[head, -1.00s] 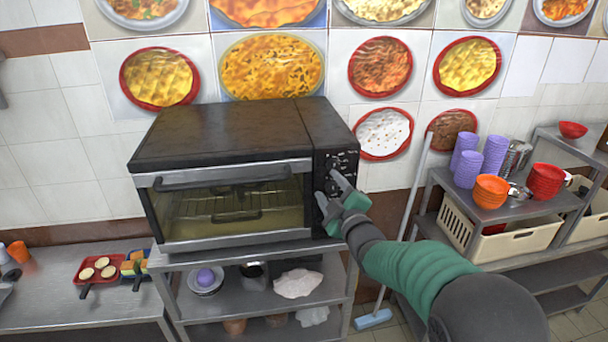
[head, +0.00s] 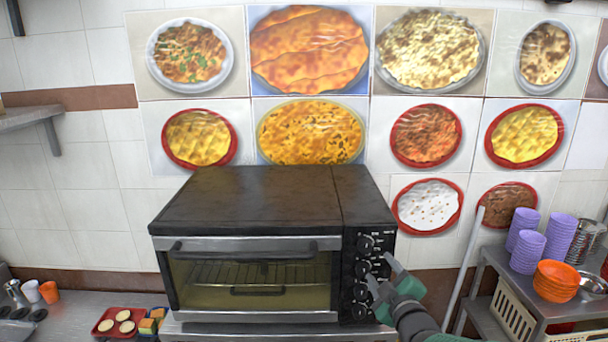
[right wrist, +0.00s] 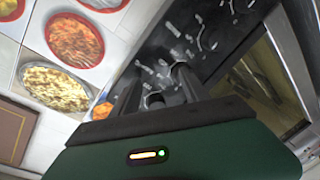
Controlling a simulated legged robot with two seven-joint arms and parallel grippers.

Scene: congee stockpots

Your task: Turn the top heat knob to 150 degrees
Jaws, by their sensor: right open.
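The toaster oven (head: 270,205) stands in the middle of the head view, with its glass door closed. Its dark control panel (head: 347,255) is on the right side and carries a column of round black knobs. The top heat knob (head: 366,243) is uppermost and uncovered. My right gripper (head: 381,274) is open in front of the panel, below and right of the top knob, with fingertips near the middle knobs. In the right wrist view, a dark knob (right wrist: 153,100) shows between the open fingers (right wrist: 158,92); I cannot tell if they touch it. My left gripper is out of view.
A metal shelf (head: 488,285) with purple cups (head: 527,250) and orange bowls (head: 556,280) stands right of the oven. A broom handle (head: 466,262) leans between them. A red tray (head: 118,322) lies on the left counter. The oven top is bare.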

